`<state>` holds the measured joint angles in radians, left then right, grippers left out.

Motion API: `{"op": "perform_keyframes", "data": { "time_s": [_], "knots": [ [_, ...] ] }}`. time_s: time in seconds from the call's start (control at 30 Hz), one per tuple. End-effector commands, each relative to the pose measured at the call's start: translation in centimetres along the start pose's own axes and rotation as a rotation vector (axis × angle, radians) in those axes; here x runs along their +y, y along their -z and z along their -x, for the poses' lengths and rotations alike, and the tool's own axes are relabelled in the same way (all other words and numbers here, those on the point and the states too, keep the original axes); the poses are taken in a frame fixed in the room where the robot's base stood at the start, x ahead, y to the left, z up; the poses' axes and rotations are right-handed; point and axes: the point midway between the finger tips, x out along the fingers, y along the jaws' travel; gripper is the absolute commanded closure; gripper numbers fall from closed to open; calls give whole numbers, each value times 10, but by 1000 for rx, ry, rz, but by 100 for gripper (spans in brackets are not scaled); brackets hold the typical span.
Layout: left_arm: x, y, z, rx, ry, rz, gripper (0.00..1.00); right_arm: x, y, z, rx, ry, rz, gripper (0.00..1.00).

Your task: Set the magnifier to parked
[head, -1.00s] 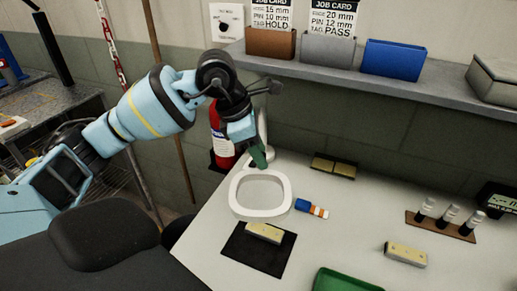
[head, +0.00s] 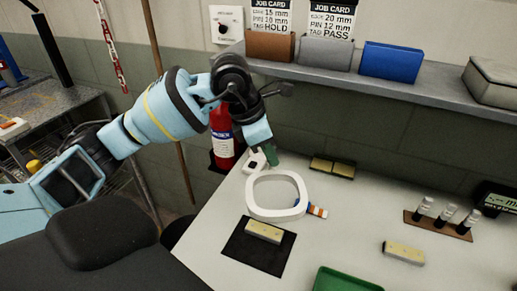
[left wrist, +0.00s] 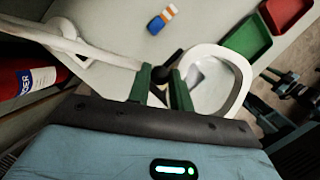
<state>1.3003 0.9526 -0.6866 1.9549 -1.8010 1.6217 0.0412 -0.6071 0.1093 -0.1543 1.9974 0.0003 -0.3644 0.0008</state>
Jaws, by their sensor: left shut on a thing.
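The magnifier has a white ring-shaped head (head: 276,214) held above the white bench. Its white rim (left wrist: 244,80) and arm (left wrist: 90,47) also show in the left wrist view. My left gripper (head: 271,158) is at the far side of the ring. In the left wrist view its green fingers (left wrist: 161,88) are closed around a black handle (left wrist: 170,65) beside the ring. A white base with a dark patch (head: 256,162) shows just left of the fingers. My right gripper is out of view.
A blue, white and orange block (head: 317,211) lies partly behind the ring. A black mat (head: 246,253) with a tan block (head: 263,231) is in front. A red extinguisher (head: 222,140) stands behind left. A green tray (head: 345,281) sits at the front edge.

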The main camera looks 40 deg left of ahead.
Motion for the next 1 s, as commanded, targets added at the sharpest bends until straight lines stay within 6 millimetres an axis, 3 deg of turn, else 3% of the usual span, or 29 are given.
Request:
{"op": "perform_keyframes", "data": {
  "time_s": [0.1, 0.4, 0.43, 0.6, 0.87, 1.0],
  "knots": [
    [-2, -10, -2, -3, -15, 29, 100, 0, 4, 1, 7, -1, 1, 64],
    [-2, -11, -4, -1, -19, 39, 100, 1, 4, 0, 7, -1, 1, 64],
    [-2, -11, -4, -1, -19, 39, 78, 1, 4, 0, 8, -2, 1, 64],
    [-2, -10, -4, -1, -19, 39, 58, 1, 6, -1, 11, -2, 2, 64],
    [-2, -10, -3, -1, -18, 38, 58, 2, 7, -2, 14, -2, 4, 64],
    [-1, -11, 8, -3, -20, 39, 58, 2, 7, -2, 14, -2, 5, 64]
  ]
}}
